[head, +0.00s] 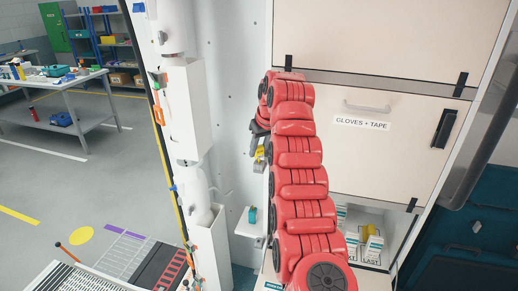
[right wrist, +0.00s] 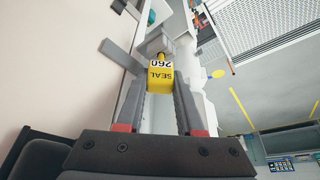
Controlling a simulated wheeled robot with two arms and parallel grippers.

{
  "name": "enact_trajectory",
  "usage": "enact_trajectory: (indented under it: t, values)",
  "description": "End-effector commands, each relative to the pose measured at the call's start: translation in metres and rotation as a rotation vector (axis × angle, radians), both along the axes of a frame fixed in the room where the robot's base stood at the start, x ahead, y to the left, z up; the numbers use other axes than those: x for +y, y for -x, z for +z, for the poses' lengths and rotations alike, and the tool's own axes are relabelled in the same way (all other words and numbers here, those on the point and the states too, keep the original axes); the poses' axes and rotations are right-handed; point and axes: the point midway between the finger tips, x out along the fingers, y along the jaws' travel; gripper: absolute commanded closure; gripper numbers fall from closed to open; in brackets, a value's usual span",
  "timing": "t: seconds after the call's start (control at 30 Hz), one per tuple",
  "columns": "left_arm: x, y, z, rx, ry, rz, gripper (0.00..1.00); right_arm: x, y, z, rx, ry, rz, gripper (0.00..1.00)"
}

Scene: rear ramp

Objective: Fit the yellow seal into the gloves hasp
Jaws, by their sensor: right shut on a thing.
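The yellow seal (right wrist: 160,80), marked "SEAL" and "260", is between the two fingers of my right gripper (right wrist: 160,74), which is shut on it. A short yellow stem points away from my gripper toward a grey bracket (right wrist: 155,43), perhaps the hasp; I cannot tell if they touch. In the head view the seal (head: 259,154) shows as a small yellow patch left of my red right arm. The gloves drawer (head: 390,150), labelled "GLOVES + TAPE", is shut behind the arm. The arm hides part of its left side. My left gripper is not in view.
A white post (head: 187,110) with an orange tool and a yellow strip stands left of my arm. A small shelf (head: 246,222) holds a teal roll (head: 252,216) below the gripper. White boxes (head: 373,247) sit in an open bay at lower right. A workbench (head: 60,83) is far left.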

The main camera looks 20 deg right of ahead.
Motion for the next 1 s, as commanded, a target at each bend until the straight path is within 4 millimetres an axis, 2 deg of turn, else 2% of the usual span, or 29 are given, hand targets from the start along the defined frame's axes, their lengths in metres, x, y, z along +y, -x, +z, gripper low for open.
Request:
enact_trajectory:
  t: [0.67,0.7,0.87,1.0]
  values:
    - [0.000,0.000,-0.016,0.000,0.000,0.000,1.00,0.000,0.000,-0.018,0.001,0.000,0.000,1.00]
    - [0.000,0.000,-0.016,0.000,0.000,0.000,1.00,0.000,0.000,-0.017,0.001,-0.001,0.000,0.60]
    - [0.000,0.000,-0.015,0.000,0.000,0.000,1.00,0.000,0.000,-0.017,0.001,0.000,0.000,0.32]
    - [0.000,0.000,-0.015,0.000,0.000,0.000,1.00,0.000,0.000,-0.016,0.000,0.001,-0.001,0.29]
